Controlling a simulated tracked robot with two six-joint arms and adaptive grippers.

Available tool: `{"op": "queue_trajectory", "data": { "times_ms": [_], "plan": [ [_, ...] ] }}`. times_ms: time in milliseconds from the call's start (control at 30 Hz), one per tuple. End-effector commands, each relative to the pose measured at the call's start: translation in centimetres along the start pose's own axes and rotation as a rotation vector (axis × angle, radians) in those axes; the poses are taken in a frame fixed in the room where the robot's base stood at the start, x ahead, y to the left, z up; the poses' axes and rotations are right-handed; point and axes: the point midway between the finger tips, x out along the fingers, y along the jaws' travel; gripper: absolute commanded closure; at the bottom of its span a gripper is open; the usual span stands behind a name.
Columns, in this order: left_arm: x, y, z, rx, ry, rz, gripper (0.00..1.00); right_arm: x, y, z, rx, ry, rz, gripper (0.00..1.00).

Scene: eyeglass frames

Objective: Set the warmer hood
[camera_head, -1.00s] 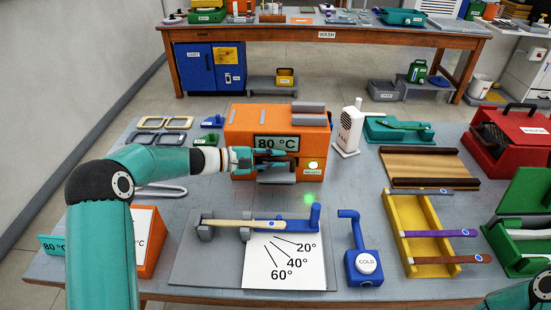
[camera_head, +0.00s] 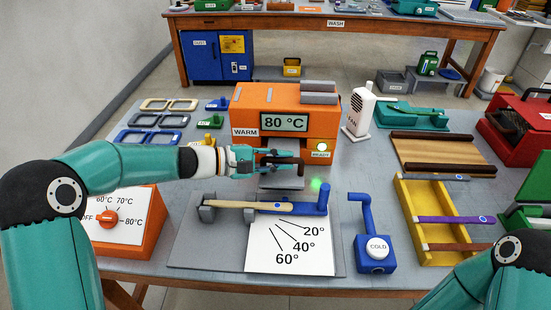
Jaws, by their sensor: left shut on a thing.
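The orange warmer (camera_head: 240,104) stands at the middle back of the table, with an 80 °C display (camera_head: 284,122), a WARM label and a lit READY lamp. My left gripper (camera_head: 288,163) is in front of it, shut on a dark brown handle (camera_head: 301,167). The gripper hides part of the warmer's lower front, so I cannot tell whether the handle joins the hood. A grey plate (camera_head: 281,183) shows below the gripper. My right arm enters at the lower right, with its gripper out of view.
The fan (camera_head: 357,112) stands right of the warmer. In front lie the grey angle jig (camera_head: 200,240) with a frame arm across it and the blue COLD unit (camera_head: 377,262). The dial box (camera_head: 135,240) is at left. Spectacle frames (camera_head: 158,137) lie behind my left arm.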

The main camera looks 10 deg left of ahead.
Motion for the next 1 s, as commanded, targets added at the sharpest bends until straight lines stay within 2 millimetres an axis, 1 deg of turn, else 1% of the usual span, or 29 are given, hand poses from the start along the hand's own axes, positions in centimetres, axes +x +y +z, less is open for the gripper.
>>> {"op": "queue_trajectory", "data": {
  "times_ms": [167,200,267,300,333,600,733,867,1000],
  "plan": [
    [0.1,-0.2,0.0,-0.002,-0.003,-0.006,1.0,0.0,0.0,0.0,0.0,0.0,0.0,0.31],
    [0.1,-0.2,0.0,-0.002,-0.003,-0.006,0.79,0.0,0.0,0.0,0.0,0.0,0.0,0.31],
    [0.1,-0.2,0.0,-0.002,-0.003,-0.006,0.69,0.0,0.0,0.0,0.0,0.0,0.0,0.31],
    [0.1,-0.2,0.0,-0.001,-0.003,-0.005,0.62,0.0,0.0,0.0,0.0,0.0,0.0,0.31],
    [0.1,-0.2,0.0,-0.001,-0.003,-0.005,0.59,0.0,0.0,0.0,0.0,0.0,0.0,0.31],
    [0.1,-0.1,0.0,-0.001,-0.003,-0.004,0.59,-0.1,0.0,0.0,0.0,0.0,0.0,0.31],
    [-0.4,-0.1,0.0,0.0,-0.002,-0.003,0.59,-0.1,0.0,0.0,0.0,0.0,0.0,0.31],
    [-2.0,0.0,-0.1,0.0,0.001,-0.002,0.59,-0.1,0.0,0.0,0.0,0.0,0.0,0.31],
    [-4.6,0.0,-0.2,0.0,0.002,-0.001,0.59,-0.1,0.0,0.0,0.0,0.0,0.0,0.31]
  ]
}}
